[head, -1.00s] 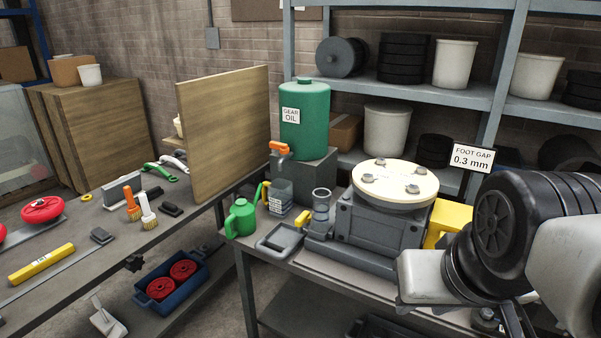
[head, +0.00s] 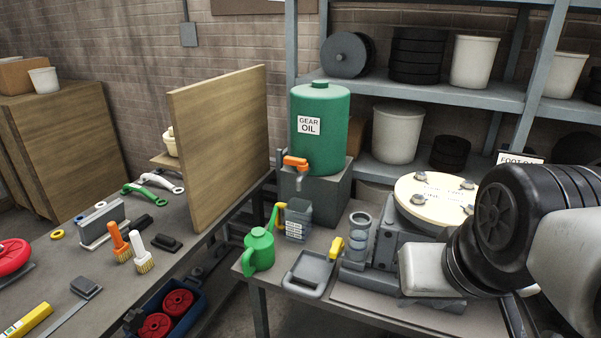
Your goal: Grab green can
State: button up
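A small green can (head: 259,250) with a conical top and a side handle stands upright at the left front corner of the right-hand workbench (head: 377,322). Nothing covers it. A much larger green drum (head: 318,147) labelled GEAR OIL stands behind it on a grey block, with an orange tap at its base. My arm, with black joints and pale links, fills the right side of the picture, well to the right of the small can. My gripper's fingers do not show, so I cannot see what they hold.
Close to the can are a grey tray (head: 308,274), a labelled grey jug (head: 297,220) and a clear cylinder (head: 358,238). A wooden panel (head: 222,146) stands on the left bench. A gap separates the two benches. A machine with a cream disc top (head: 433,199) is partly behind my arm.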

aim_at(258, 254)
jog(key=i+j, duration=0.15)
jog(key=j, duration=0.2)
jog(key=i+j, duration=0.15)
jog(key=j, duration=0.2)
jog(key=i+j, duration=0.15)
jog(key=j, duration=0.2)
jog(key=i+j, duration=0.15)
jog(key=j, duration=0.2)
jog(key=i+j, duration=0.15)
jog(key=j, duration=0.2)
jog(key=i+j, duration=0.15)
jog(key=j, duration=0.2)
jog(key=i+j, duration=0.15)
jog(key=j, duration=0.2)
jog(key=z, duration=0.05)
